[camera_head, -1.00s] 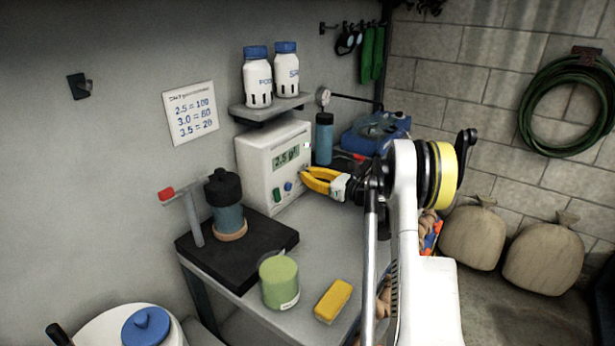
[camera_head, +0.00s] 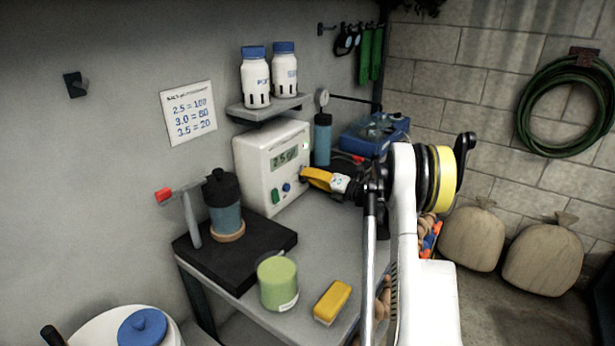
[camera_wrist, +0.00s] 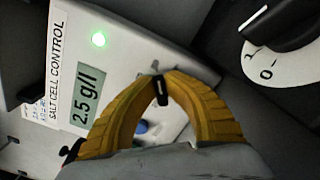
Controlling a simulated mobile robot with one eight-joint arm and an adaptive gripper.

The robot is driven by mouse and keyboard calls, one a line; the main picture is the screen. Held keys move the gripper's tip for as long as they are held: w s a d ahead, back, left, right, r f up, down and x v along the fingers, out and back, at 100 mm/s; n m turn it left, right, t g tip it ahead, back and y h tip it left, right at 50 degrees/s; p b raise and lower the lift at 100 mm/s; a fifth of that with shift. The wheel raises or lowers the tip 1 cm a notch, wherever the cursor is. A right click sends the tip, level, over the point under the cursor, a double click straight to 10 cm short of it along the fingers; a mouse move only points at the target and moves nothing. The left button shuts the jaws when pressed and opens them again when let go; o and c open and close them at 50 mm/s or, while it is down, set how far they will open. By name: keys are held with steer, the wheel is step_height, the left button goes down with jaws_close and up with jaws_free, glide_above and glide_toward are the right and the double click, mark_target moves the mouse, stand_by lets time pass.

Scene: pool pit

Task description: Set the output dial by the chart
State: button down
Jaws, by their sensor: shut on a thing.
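The white salt cell control box (camera_head: 258,158) stands on the bench; its display (camera_wrist: 87,95) reads 2.5 g/l and a green light (camera_wrist: 99,40) is lit. The chart (camera_head: 188,113) on the wall reads 2.5 = 100, 3.0 = 80, 3.5 = 20. My gripper (camera_head: 304,176) is at the box's right front edge. In the wrist view its yellow fingers (camera_wrist: 160,82) are shut on a small black piece (camera_wrist: 162,97) with a pale mark, in front of the box face. I cannot tell whether this piece is the output dial. The blue knob (camera_wrist: 141,127) is partly hidden between the fingers.
A black rotary switch (camera_wrist: 283,22) marked 0 and 1 shows at the upper right of the wrist view. A green jar (camera_head: 278,283), a yellow block (camera_head: 332,301) and a capped test cylinder (camera_head: 225,205) stand left of my arm. Two bottles (camera_head: 270,76) stand on the shelf above.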

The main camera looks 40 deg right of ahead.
steer(key=m, duration=0.4)
steer(key=shift+w+f+m, duration=0.1)
steer(key=shift+f+m, duration=0.05)
steer(key=shift+m, duration=0.15)
steer(key=shift+f+m+b, duration=0.15)
steer(key=shift+m+b, duration=0.15)
steer(key=shift+m, duration=2)
steer(key=c, duration=1.5)
jaws_free()
steer(key=shift+o, duration=0.2)
steer(key=v, duration=1.2)
